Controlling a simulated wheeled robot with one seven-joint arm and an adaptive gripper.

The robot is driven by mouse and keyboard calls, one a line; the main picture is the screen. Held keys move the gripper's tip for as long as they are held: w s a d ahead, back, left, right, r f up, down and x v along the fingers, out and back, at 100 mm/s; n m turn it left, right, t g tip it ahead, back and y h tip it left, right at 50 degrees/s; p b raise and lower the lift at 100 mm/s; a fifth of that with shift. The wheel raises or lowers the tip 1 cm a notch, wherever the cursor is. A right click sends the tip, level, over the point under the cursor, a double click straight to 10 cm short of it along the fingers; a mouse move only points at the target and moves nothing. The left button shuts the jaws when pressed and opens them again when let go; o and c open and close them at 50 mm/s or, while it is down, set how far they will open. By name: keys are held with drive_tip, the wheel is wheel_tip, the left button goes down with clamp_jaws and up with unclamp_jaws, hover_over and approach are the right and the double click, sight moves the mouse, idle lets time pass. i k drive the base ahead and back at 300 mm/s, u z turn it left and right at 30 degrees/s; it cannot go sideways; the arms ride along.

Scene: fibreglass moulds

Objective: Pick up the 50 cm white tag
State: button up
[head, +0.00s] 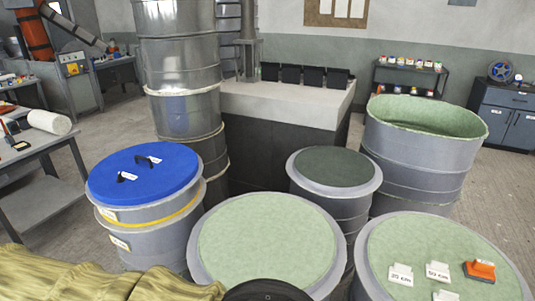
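The white tag reading 50 cm (438,271) lies on the pale green top of the drum at the lower right (390,238). A similar white tag (400,275) lies just to its left, with a number that is hard to read. A third white tag (445,295) is in front, cut by the bottom edge of the picture. An orange block with a dark base (480,270) is to the right of the 50 cm tag, apart from it. My gripper is not in view.
Other drums stand close by: a pale-green-topped one (268,240), a dark-topped one (335,168), a blue-lidded one (145,172) and an open one (425,120). Yellow-green cloth (80,280) fills the lower left. A dark rounded part shows at the bottom middle.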

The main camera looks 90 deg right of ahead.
sight(436, 270)
drive_tip(key=u, duration=0.05)
drive_tip(key=i, duration=0.75)
drive_tip(key=z, duration=4.65)
drive_tip(key=i, duration=0.5)
drive_tip(key=u, duration=0.05)
drive_tip(key=k, duration=0.5)
drive_tip(key=z, duration=1.2)
drive_tip(key=i, duration=0.75)
